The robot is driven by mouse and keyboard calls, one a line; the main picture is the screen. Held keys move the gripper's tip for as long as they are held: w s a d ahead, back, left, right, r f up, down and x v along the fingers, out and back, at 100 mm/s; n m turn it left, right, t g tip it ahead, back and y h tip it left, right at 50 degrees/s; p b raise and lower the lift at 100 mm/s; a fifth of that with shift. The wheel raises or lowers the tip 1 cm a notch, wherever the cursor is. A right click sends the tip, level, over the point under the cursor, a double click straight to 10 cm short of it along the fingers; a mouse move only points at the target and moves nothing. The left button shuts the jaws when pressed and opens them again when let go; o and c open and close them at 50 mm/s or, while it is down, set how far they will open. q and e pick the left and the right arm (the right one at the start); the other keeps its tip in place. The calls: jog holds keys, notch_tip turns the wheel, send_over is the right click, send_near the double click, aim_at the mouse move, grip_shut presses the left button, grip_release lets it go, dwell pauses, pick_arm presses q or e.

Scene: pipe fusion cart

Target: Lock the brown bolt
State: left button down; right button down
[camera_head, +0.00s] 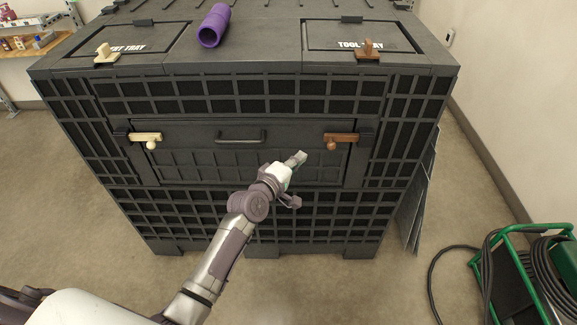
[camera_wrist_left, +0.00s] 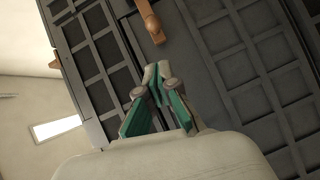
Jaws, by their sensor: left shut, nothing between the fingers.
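A brown bolt (camera_head: 341,138) with a round knob hanging down lies level at the right edge of the cart's front door (camera_head: 235,130). A second brown bolt (camera_head: 368,50) stands at the front of the tool tray lid on top. My left gripper (camera_head: 299,157) is shut and empty in front of the door, below and left of the front brown bolt, apart from it. In the left wrist view its green-padded fingers (camera_wrist_left: 157,72) meet, and the front brown bolt (camera_wrist_left: 149,20) shows beyond them. My right gripper is not in view.
A cream bolt (camera_head: 146,138) is at the door's left edge, with another cream bolt (camera_head: 106,54) on the top left. A black handle (camera_head: 240,138) is mid-door. A purple pipe (camera_head: 214,25) lies on top. A green-framed machine (camera_head: 520,270) with cables stands at the right.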

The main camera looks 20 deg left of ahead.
pick_arm(q)
jog(key=shift+v, duration=2.25)
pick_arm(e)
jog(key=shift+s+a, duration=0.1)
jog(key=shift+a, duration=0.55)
pick_arm(q)
jog(key=shift+w+a, duration=0.1)
jog(key=shift+a, duration=0.05)
